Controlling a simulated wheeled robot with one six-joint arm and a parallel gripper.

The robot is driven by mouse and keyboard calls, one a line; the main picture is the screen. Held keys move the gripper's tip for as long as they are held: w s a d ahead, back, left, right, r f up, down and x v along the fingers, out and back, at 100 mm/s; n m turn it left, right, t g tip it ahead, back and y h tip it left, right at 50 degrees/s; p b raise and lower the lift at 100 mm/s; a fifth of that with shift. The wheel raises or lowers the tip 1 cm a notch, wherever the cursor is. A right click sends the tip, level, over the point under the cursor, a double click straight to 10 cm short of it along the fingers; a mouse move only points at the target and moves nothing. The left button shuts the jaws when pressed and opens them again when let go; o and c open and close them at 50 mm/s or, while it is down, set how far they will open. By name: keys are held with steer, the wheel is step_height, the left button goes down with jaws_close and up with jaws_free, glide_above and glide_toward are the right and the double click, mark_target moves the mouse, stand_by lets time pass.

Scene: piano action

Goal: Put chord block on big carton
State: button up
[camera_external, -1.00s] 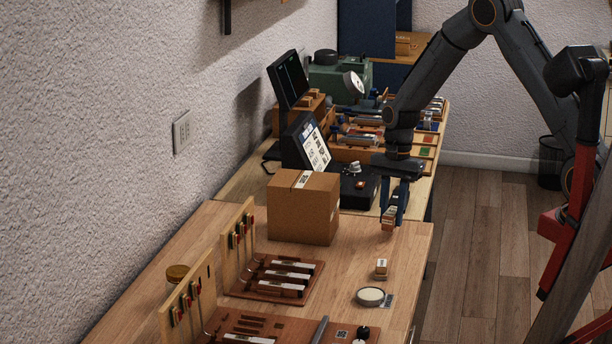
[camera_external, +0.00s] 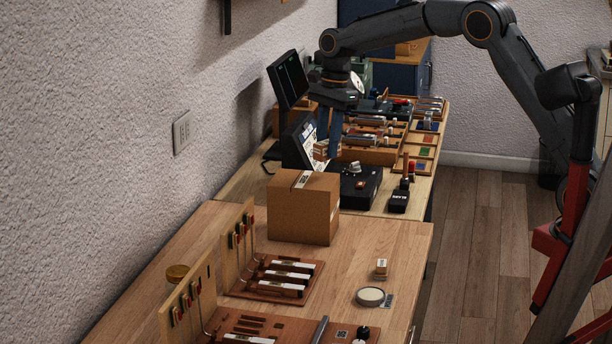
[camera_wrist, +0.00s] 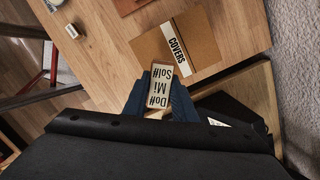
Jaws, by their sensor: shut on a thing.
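The chord block is a small wooden block, with a white face marked "Do# Mi Sol#" in the wrist view (camera_wrist: 160,86). My gripper (camera_external: 328,146) is shut on this chord block (camera_external: 320,151) and holds it in the air. In the external view they appear just above the far right of the big carton's top. The big carton (camera_external: 298,213) is a closed brown cardboard box on the wooden table. Its top shows a "COVERS" label in the wrist view (camera_wrist: 198,46), just beyond the held block. The block's underside is hidden.
A tilted screen (camera_external: 305,145) and a black device (camera_external: 358,184) stand behind the carton. A small wooden block (camera_external: 381,268) and a round pale disc (camera_external: 370,297) lie at front right. Boards with levers (camera_external: 277,278) stand at front left.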

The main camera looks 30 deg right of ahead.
step_height(320, 180, up, 5)
steer(key=m, duration=0.2)
glide_above(302, 180)
steer(key=f, duration=0.3)
steer(key=f+p, duration=0.1)
steer(key=f, duration=0.2)
steer(key=f+p, duration=0.1)
steer(key=f, duration=0.3)
steer(key=shift+w+d, duration=0.1)
steer(key=shift+d, duration=0.2)
steer(key=shift+f, duration=0.15)
steer(key=o, duration=1)
steer(key=shift+o, duration=0.2)
